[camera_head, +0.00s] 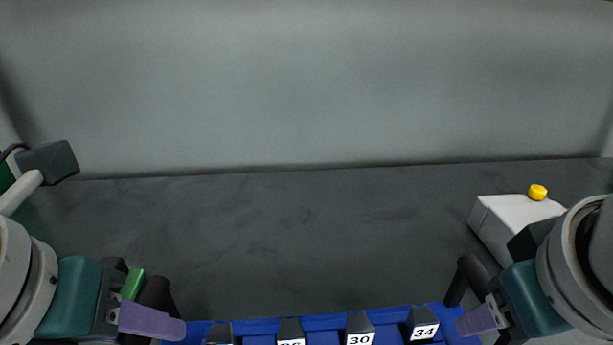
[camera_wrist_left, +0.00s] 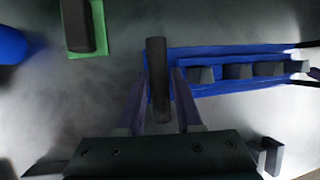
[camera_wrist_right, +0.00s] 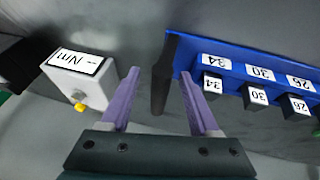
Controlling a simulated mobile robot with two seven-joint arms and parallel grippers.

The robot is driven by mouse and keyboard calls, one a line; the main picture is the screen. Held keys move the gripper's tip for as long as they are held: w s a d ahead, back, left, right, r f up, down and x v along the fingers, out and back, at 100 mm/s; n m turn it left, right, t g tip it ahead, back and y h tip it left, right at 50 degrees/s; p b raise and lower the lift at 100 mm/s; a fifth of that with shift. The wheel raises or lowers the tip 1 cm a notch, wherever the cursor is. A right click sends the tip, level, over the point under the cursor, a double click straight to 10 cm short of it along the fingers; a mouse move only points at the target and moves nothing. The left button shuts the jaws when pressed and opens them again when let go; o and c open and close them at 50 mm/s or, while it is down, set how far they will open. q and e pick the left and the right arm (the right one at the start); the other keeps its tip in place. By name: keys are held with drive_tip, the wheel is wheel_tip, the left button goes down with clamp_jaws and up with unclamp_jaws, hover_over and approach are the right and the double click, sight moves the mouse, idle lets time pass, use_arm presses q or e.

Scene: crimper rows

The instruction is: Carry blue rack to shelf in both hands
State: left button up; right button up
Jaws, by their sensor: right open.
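The blue rack (camera_head: 320,325) lies at the bottom edge of the head view, its near part cut off. It carries dark blocks with white number labels, such as 30 and 34, and has a black upright handle at each end. My left gripper (camera_head: 155,320) is at the left end; in the left wrist view its purple fingers (camera_wrist_left: 160,90) are close in on both sides of the black left handle (camera_wrist_left: 157,60). My right gripper (camera_head: 480,318) is open at the right end. In the right wrist view the black right handle (camera_wrist_right: 163,75) shows between its spread fingers (camera_wrist_right: 158,88).
A white box with a yellow knob (camera_head: 537,192) stands to the right, close to my right arm; its label reads "Nm" in the right wrist view (camera_wrist_right: 77,62). A green item with a dark block (camera_wrist_left: 80,28) lies beyond the left handle. The grey surface behind the rack (camera_head: 310,235) is clear.

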sight(477, 342)
use_arm(q)
drive_tip(key=shift+x, duration=1.6)
use_arm(e)
drive_tip(key=shift+x, duration=1.55)
use_arm(q)
drive_tip(key=c, duration=0.5)
use_arm(e)
drive_tip(key=c, duration=0.6)
use_arm(q)
clamp_jaws()
use_arm(e)
clamp_jaws()
use_arm(q)
drive_tip(key=shift+w+r, duration=0.1)
drive_tip(key=shift+r, duration=0.1)
use_arm(e)
drive_tip(key=shift+w+r, duration=0.1)
drive_tip(key=shift+r, duration=0.05)
use_arm(q)
drive_tip(key=shift+r, duration=0.15)
use_arm(e)
drive_tip(key=shift+r, duration=0.15)
